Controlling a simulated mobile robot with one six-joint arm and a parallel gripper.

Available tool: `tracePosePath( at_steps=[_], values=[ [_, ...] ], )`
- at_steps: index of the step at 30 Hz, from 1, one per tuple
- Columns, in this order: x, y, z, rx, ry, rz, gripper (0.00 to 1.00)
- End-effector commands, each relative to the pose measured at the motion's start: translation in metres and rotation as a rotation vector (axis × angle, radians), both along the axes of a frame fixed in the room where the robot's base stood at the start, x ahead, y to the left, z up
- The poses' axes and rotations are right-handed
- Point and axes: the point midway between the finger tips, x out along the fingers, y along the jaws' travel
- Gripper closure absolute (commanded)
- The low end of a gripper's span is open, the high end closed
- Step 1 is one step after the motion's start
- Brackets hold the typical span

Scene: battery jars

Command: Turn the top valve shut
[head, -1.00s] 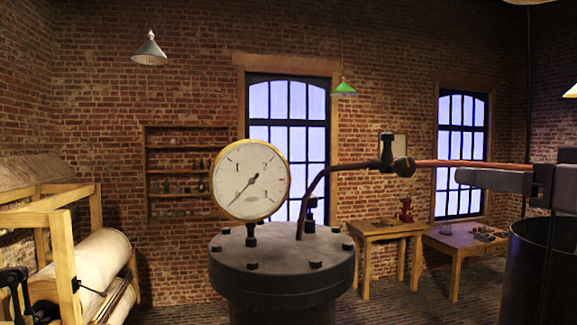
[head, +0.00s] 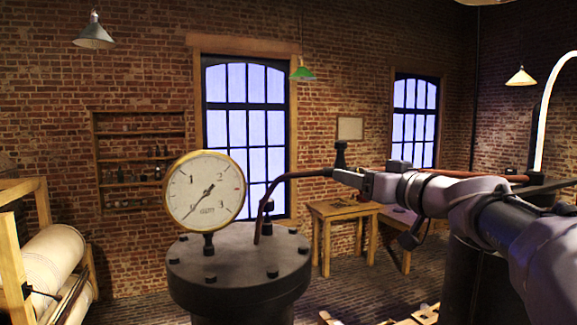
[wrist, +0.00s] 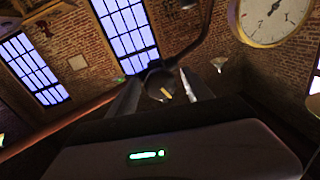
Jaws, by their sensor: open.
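The top valve (head: 340,155) is a dark fitting with an upright post on the pipe above the tank. In the wrist view the valve's round dark end (wrist: 159,82), with a small yellow mark, shows between the fingertips. My gripper (head: 358,180) comes in from the right at the valve, partly covering it. In the wrist view my gripper (wrist: 160,92) is open, one finger on each side of the valve end. I cannot tell whether the fingers touch it.
A brass-rimmed pressure gauge (head: 205,191) stands on the dark bolted tank (head: 235,262), its needle towards the lower left. A curved pipe (head: 275,190) rises from the lid to the valve. A wooden table (head: 343,210) stands behind. A wooden-framed roller (head: 50,255) is at left.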

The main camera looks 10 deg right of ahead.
Motion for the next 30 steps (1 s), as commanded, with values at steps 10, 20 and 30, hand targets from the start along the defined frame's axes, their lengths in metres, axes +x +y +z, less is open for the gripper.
tracePosePath(
  at_steps=[10,20,30],
  values=[
    [0.0034,0.001,-0.0009,0.0,0.0,0.0,0.49],
    [0.0032,0.001,-0.0011,0.002,0.001,0.0,1.0],
    [0.0028,0.0012,-0.0056,0.333,0.062,0.001,1.0]
  ],
)
